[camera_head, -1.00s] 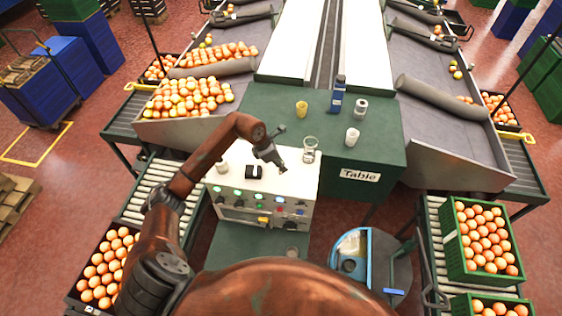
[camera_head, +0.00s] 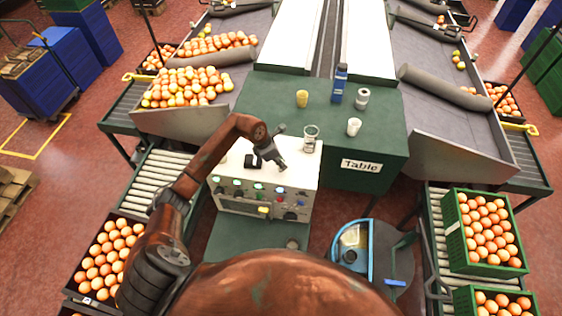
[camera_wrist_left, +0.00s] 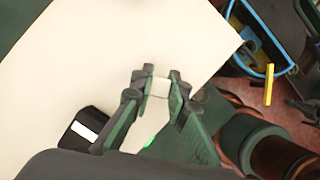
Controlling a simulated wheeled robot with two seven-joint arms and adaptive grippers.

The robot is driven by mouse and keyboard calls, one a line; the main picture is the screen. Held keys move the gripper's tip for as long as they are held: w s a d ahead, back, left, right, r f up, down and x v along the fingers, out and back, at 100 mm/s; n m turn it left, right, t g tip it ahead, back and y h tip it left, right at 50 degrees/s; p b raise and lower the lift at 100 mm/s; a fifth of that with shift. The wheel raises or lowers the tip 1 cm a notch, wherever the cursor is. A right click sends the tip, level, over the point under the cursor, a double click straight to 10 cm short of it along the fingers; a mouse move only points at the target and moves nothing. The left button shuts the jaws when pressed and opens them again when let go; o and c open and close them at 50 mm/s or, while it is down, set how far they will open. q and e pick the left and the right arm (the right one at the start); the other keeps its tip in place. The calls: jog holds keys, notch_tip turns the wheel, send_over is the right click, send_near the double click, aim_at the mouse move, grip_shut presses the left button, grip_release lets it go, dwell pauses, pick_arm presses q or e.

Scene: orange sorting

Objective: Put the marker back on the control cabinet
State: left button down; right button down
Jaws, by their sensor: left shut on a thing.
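The control cabinet (camera_head: 298,178) is a cream-topped box with knobs and lights on its front, below the table's left part. My left gripper (camera_head: 283,166) is above its top, near the right front. In the left wrist view the gripper (camera_wrist_left: 160,84) is shut on a small pale piece (camera_wrist_left: 160,88), which I take to be the marker; the fingers hide most of it and it blends with the cream top. I cannot tell whether it touches the cabinet. My right gripper is not in view.
A black box (camera_head: 253,161) lies on the cabinet, left of my gripper. A glass beaker (camera_head: 310,138) stands at its back right. A blue bucket (camera_head: 354,250) stands at right.

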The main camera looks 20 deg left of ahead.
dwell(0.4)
pick_arm(q)
jog(key=shift+f, duration=0.15)
jog(key=shift+f+b, duration=0.4)
jog(key=shift+b, duration=0.1)
dwell(0.4)
jog(key=c, duration=1.9)
grip_release()
jog(key=shift+c, duration=0.2)
jog(key=shift+o, duration=0.7)
jog(key=shift+o, duration=0.6)
jog(key=shift+o, duration=1.4)
